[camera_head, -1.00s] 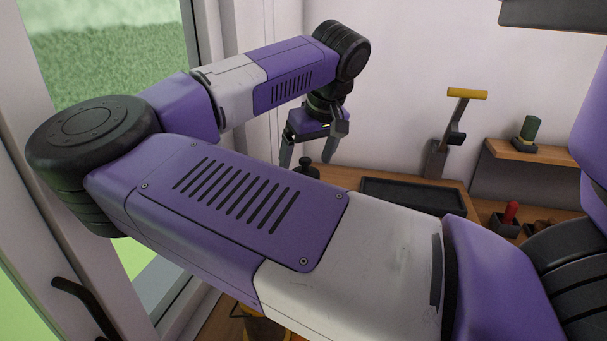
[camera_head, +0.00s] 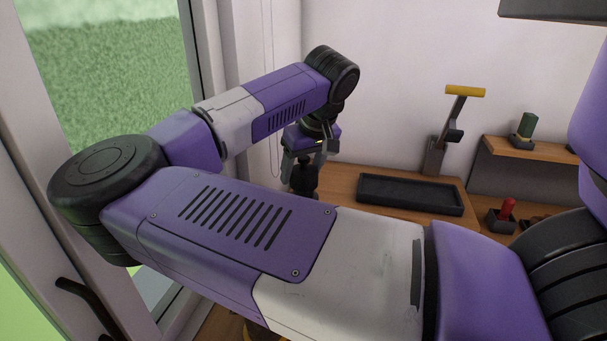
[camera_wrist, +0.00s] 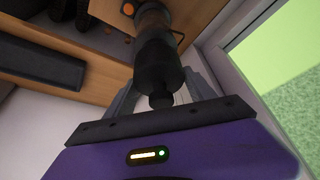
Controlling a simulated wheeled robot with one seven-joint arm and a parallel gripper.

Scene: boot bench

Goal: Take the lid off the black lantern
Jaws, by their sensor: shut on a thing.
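The black lantern (camera_head: 305,184) stands at the left end of the wooden bench, partly hidden behind my arm in the head view. In the wrist view, its dark lid (camera_wrist: 160,70) with a small knob faces the camera, and the lantern body (camera_wrist: 151,19) continues beyond it. The lid appears in line with the body; whether there is a gap cannot be told. My gripper (camera_head: 304,171) is over the lantern top with one finger on either side, shut on the lid. The finger contacts are small and dark in the wrist view.
A black tray (camera_head: 410,194) lies on the bench right of the lantern. Behind it stands a grey device with a yellow handle (camera_head: 465,91). A small shelf (camera_head: 530,151) and a red-handled item (camera_head: 508,208) are farther right. The window (camera_head: 100,60) is close on the left.

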